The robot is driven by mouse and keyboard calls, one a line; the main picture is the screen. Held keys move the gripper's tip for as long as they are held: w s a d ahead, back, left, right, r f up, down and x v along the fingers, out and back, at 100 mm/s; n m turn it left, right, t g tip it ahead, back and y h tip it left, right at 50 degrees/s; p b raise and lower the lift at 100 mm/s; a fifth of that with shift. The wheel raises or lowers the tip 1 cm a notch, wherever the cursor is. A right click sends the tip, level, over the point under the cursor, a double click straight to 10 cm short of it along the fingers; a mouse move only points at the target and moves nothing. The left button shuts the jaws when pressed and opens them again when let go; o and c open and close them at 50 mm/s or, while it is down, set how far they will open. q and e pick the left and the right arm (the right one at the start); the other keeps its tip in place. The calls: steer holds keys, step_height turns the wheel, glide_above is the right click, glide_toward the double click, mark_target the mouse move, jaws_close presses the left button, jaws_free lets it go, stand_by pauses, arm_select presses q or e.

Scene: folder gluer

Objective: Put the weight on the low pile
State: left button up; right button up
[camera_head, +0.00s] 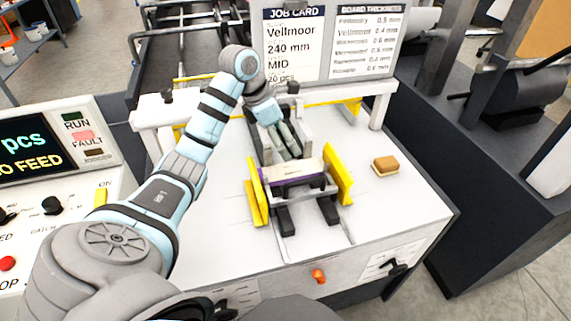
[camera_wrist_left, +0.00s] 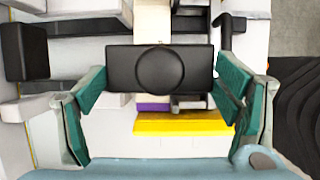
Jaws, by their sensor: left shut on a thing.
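The low pile (camera_head: 297,172) of pale boards with a purple edge lies between two yellow side guides on the machine's white top. My left gripper (camera_head: 290,150) reaches down just behind the pile. In the left wrist view, the weight (camera_wrist_left: 160,68), a dark block with a round raised disc, sits between the green fingers of my left gripper (camera_wrist_left: 160,88), which is shut on it. Part of the pile's purple edge (camera_wrist_left: 152,106) shows below the weight there. In the head view I cannot make out the weight clearly behind the fingers. My right gripper is not in view.
The yellow guides (camera_head: 257,192) (camera_head: 340,176) stand close on both sides of the pile. A tan block (camera_head: 386,165) lies on the white top to the right. A control panel (camera_head: 50,165) stands at the left and a job card board (camera_head: 330,42) behind.

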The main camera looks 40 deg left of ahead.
arm_select(q)
glide_above(294, 170)
steer(key=f, duration=0.5)
steer(key=shift+s+a+f, duration=0.2)
steer(key=shift+s+a, duration=0.2)
steer(key=x, duration=0.3)
steer(key=shift+a+f, duration=0.15)
steer(key=shift+a, duration=0.25)
steer(key=shift+s+f, duration=0.7)
steer(key=shift+f, duration=0.2)
steer(key=shift+w+f, duration=0.25)
steer(key=shift+f, duration=0.05)
steer(key=o, duration=1.7)
steer(key=shift+o, duration=0.6)
steer(key=shift+s+r, duration=0.15)
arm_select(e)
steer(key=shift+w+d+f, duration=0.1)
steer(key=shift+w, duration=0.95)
